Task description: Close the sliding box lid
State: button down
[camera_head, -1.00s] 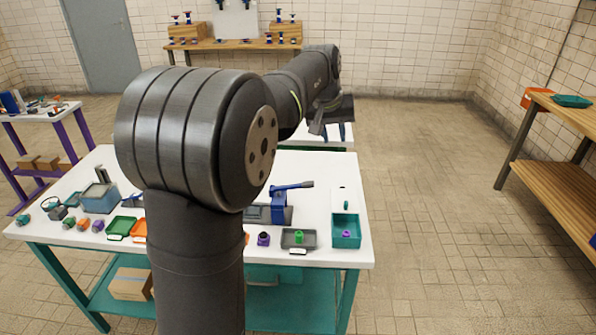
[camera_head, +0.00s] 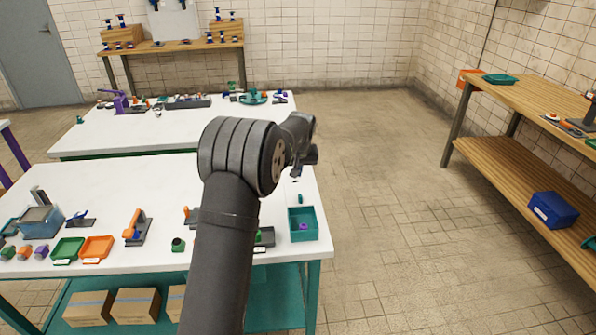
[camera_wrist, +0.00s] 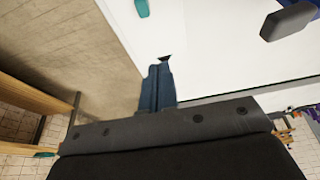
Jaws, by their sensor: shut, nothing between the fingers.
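The teal open-topped box (camera_head: 317,224) stands at the right front corner of the white table, with a small purple piece (camera_head: 303,226) inside. A small teal grip (camera_head: 300,198) shows just behind the box; a lid panel around it cannot be told from the white tabletop. A teal piece, perhaps the same grip, shows at the top of the wrist view (camera_wrist: 142,8). My gripper (camera_head: 297,176) is above the table's right edge, behind the box and apart from it. In the wrist view its blue fingers (camera_wrist: 161,70) are together and empty.
The white table (camera_head: 120,185) holds an orange-handled clamp (camera_head: 134,224), a green tray (camera_head: 67,250) and an orange tray (camera_head: 97,247) to the left. A grey rounded bar end (camera_wrist: 288,20) shows in the wrist view. Open floor (camera_head: 385,220) lies right of the table.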

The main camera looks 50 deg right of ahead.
aim_at(297, 189)
jog(key=x, duration=0.6)
jog(key=shift+f, duration=0.1)
jog(key=shift+s+a+f, duration=0.1)
jog(key=shift+f, duration=0.05)
jog(key=shift+s+a, duration=1.2)
jog(key=shift+a, duration=0.05)
